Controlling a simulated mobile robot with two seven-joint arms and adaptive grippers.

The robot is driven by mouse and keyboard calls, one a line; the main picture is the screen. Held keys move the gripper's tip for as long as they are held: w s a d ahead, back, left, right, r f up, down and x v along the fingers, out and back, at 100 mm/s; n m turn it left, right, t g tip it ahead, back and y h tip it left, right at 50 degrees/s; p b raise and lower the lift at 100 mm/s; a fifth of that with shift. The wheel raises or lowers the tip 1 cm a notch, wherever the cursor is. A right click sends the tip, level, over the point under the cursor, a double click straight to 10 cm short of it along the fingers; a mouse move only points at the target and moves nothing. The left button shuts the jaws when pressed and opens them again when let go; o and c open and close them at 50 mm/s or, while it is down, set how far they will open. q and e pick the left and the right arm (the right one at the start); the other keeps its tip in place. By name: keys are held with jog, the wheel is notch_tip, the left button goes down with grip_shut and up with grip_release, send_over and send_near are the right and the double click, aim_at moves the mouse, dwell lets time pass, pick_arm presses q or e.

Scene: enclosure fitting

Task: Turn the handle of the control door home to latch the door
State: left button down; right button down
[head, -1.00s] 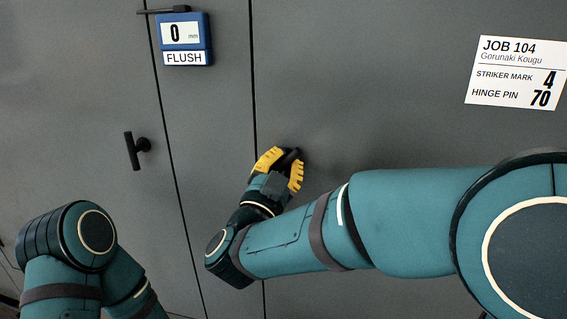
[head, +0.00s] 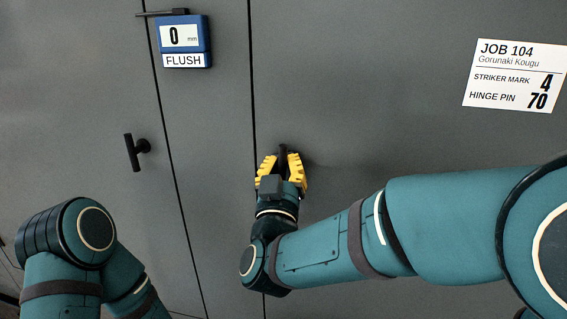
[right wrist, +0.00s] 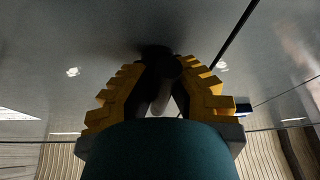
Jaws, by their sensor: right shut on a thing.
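The handle (head: 283,150) is a dark bar on the grey door panel, just right of a dark vertical seam. It stands about upright in the head view, its lower part hidden by my gripper. My right gripper (head: 282,168), with yellow toothed fingers, is shut on it from below. In the right wrist view the fingers of the right gripper (right wrist: 160,90) close around the handle (right wrist: 162,68), with the door face beyond. My left gripper is out of view; only part of my left arm shows at the lower left.
A second dark handle (head: 137,152) sits on the panel to the left. A white job card (head: 515,76) is at the upper right. The panel between the seams is otherwise clear.

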jog(key=shift+r, duration=0.3)
jog(key=c, duration=0.9)
grip_release()
jog(key=shift+o, duration=0.2)
jog(key=shift+f, duration=0.15)
jog(key=shift+s+a+f, duration=0.1)
jog(key=shift+s+f, duration=0.1)
jog(key=shift+s, duration=0.2)
jog(key=v, duration=1.1)
